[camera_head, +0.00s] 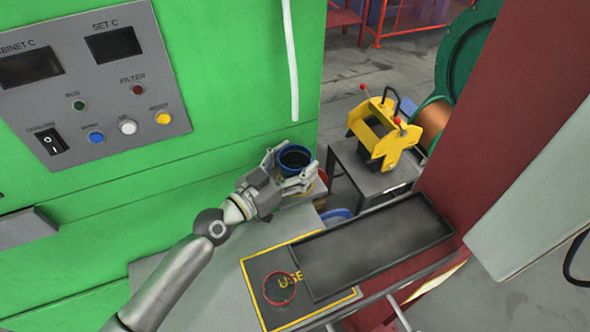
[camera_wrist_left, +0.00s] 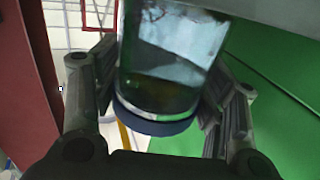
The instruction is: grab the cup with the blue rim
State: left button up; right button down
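The cup with the blue rim (camera_head: 295,157) is dark inside and stands near the corner of the green cabinet. My left gripper (camera_head: 291,170) has one finger on each side of it. In the left wrist view the cup (camera_wrist_left: 165,65) looks clear and glassy, with a thick dark blue band (camera_wrist_left: 155,120). It sits between the two fingers of my left gripper (camera_wrist_left: 160,100), very close to both. I cannot tell whether the fingers press on it or whether it is lifted. My right gripper is not in view.
A green cabinet (camera_head: 240,60) with a button panel (camera_head: 90,80) rises behind my left arm. A dark tray (camera_head: 375,245) and a yellow-edged mat (camera_head: 262,262) with a red ring (camera_head: 280,288) lie in front. A yellow tool (camera_head: 383,130) stands on a small table (camera_head: 350,160).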

pick_arm(q)
jog(key=c, duration=0.7)
jog(key=shift+c, duration=0.3)
jog(key=shift+r, duration=0.1)
